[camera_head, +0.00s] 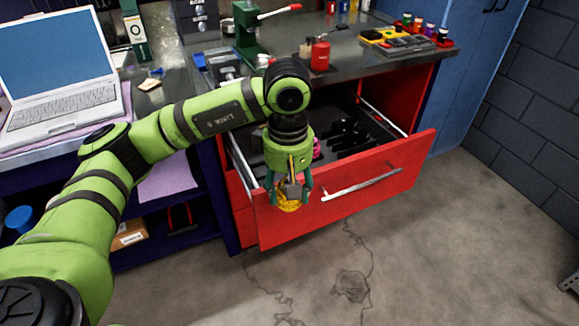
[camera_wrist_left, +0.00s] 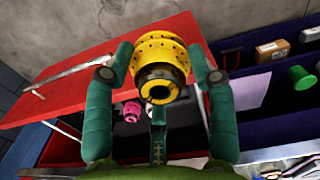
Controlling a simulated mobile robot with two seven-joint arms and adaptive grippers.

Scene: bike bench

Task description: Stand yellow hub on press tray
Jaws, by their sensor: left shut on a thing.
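The yellow hub (camera_head: 289,206) is held in my left gripper (camera_head: 290,193), in front of the open red drawer's front panel. In the left wrist view the hub (camera_wrist_left: 160,50) is clamped between the two green fingers, its round bore facing the camera. A green press (camera_head: 246,30) with a red-tipped lever stands at the back of the bench. My right gripper is in neither view.
The open red drawer (camera_head: 345,190) holds a pink part (camera_head: 317,150) and dark parts. A laptop (camera_head: 58,75) sits on the bench at left. A red bottle (camera_head: 320,54) and a tray of coloured parts (camera_head: 398,42) stand on the bench right of the press. The floor is clear.

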